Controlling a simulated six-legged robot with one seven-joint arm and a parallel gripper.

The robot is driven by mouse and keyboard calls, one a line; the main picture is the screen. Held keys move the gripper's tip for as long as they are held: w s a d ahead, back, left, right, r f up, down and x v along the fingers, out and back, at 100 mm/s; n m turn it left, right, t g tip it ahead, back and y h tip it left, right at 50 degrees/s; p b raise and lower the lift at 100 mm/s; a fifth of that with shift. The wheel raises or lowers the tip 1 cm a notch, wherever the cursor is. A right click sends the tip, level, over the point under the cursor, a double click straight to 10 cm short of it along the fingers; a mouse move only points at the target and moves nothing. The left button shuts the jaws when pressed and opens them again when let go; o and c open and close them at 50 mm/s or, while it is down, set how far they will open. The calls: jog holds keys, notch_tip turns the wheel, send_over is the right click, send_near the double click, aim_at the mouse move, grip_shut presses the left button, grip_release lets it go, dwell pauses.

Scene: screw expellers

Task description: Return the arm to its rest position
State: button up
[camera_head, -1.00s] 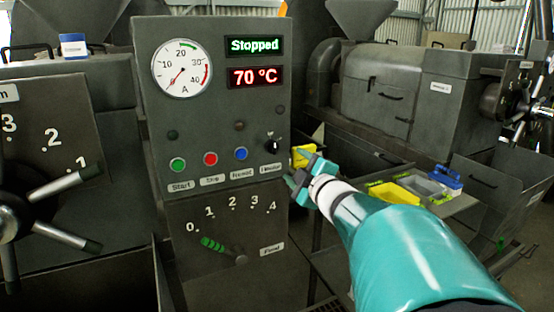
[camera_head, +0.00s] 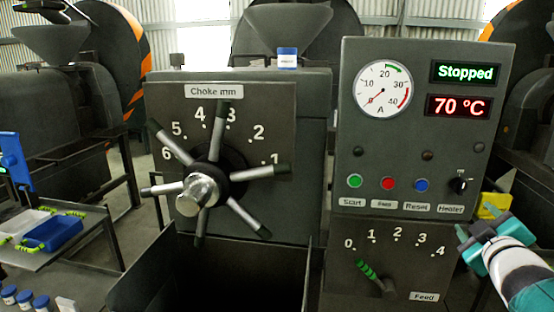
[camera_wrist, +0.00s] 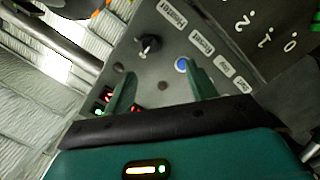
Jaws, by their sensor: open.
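My gripper (camera_head: 484,236) is at the right edge of the head view, in front of the lower right of the grey control panel (camera_head: 430,60). Its two green fingers are apart and empty. In the wrist view my gripper (camera_wrist: 160,85) shows its fingers spread, with the panel beyond them, appearing upside down. The blue button (camera_wrist: 182,65) and the black heater knob (camera_wrist: 148,45) show near the fingers. I cannot tell how far the fingertips are from the panel. The rest of my arm runs out of the head view at lower right.
The choke handwheel (camera_head: 205,185) with several spokes sticks out left of the panel. The feed lever (camera_head: 370,276) is below the panel's buttons. A yellow object (camera_head: 493,204) is beside my gripper. A side table (camera_head: 60,248) with a blue tray (camera_head: 52,233) stands at left.

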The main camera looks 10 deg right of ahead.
jog(key=s+a+f+m+g+y, duration=0.2)
jog(key=s+a+f+g, duration=0.1)
jog(key=a, duration=0.7)
jog(key=s+a+f+m+g+y, duration=0.2)
jog(key=s+a+f, duration=0.3)
jog(key=a, duration=0.5)
jog(key=s+a+f+m+g+y, duration=0.2)
jog(key=s+a+f+g, duration=0.2)
jog(key=a, duration=0.5)
jog(key=shift+s+a+f+g, duration=0.3)
jog(key=shift+a+f+g, duration=0.1)
jog(key=shift+f+g, duration=0.2)
